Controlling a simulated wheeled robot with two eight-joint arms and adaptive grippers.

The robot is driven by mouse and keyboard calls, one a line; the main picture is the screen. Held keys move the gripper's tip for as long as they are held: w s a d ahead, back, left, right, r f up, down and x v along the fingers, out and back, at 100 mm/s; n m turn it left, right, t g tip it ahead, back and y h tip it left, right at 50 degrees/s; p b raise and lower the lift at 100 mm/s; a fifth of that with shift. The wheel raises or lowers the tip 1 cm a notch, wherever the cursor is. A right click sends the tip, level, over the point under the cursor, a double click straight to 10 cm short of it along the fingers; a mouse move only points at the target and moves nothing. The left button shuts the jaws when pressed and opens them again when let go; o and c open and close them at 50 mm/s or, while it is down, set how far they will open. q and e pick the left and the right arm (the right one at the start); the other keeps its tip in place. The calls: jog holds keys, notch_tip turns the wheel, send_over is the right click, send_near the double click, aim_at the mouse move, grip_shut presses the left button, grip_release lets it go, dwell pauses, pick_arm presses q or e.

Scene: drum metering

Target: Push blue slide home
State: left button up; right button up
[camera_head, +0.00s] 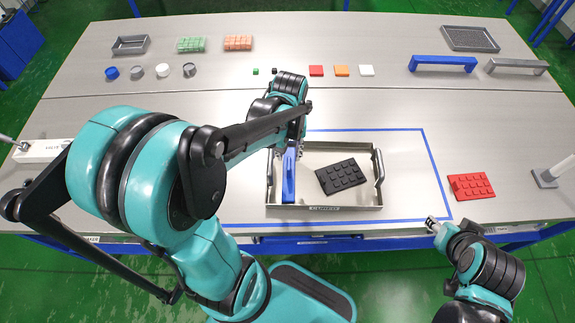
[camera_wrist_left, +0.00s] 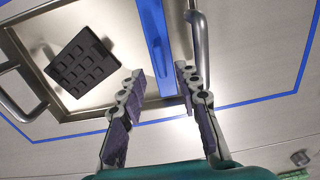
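The blue slide (camera_head: 289,178) is a long narrow bar along the left side of a shallow metal tray (camera_head: 335,206). It also shows in the left wrist view (camera_wrist_left: 156,42), with its near end in the gap between my left fingers. My left gripper (camera_head: 296,138) is over the tray's back left corner. In the left wrist view the left gripper (camera_wrist_left: 161,78) is open, with a finger on each side of the blue slide; whether they touch it is unclear. My right gripper (camera_head: 434,224) is small at the table's front edge, away from the tray.
A black studded block (camera_head: 341,176) lies in the tray, right of the slide. The tray has side handles (camera_head: 379,167) and stands inside a blue outline. A red studded block (camera_head: 470,187) lies to the right. Small blocks, knobs and a blue bridge (camera_head: 443,63) stand farther back.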

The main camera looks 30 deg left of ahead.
aim_at(289, 163)
pick_arm(q)
notch_tip(289, 163, down, 8)
jog(key=b, duration=0.3)
jog(key=shift+r, duration=0.25)
grip_shut()
